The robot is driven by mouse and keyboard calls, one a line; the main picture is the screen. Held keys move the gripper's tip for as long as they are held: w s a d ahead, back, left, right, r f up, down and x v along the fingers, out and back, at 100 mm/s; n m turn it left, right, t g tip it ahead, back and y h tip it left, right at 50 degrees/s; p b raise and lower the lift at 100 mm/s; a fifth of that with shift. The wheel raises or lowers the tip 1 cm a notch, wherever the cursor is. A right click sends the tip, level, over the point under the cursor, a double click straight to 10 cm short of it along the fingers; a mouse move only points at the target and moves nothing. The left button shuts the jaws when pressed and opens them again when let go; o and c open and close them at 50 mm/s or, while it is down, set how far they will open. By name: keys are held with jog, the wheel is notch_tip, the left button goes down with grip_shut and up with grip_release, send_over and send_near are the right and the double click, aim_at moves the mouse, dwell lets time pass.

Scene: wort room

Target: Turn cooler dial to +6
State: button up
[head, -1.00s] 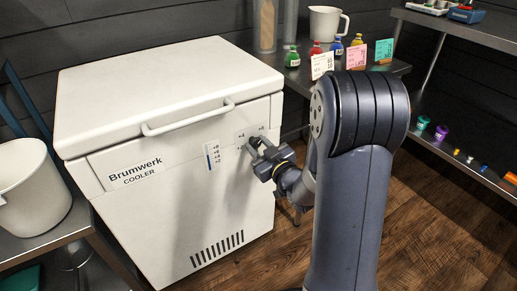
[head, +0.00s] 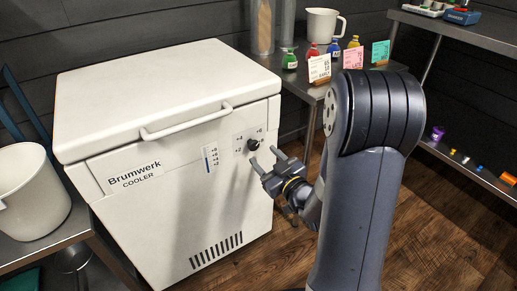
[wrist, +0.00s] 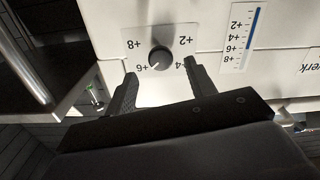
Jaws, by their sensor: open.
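The white Brumwerk cooler (head: 225,190) stands at the left of the head view. Its round black dial (head: 253,144) sits on the upper right of the front, ringed by printed numbers. In the wrist view, upside down, the dial (wrist: 160,58) has a small white mark toward its lower left, on the +6 side. The scale beside it (wrist: 243,38) has a blue bar reaching about the +6 line. My gripper (head: 266,157) is open and empty in front of the dial, apart from it. In the wrist view its fingers lie either side below the dial.
A steel table (head: 310,86) with bottles, price cards and a white jug (head: 322,24) stands behind right. A white bucket (head: 30,190) is on a bench at left. Wooden floor (head: 420,225) shows at right.

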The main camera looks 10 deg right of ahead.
aim_at(255, 148)
jog(key=shift+v, duration=2.8)
jog(key=shift+w, duration=0.1)
jog(key=b+x, duration=0.1)
jog(key=x, duration=1)
jog(key=shift+m+p, duration=0.3)
jog(key=shift+p, duration=0.1)
jog(key=shift+f+b, duration=0.15)
jog(key=shift+b, duration=0.4)
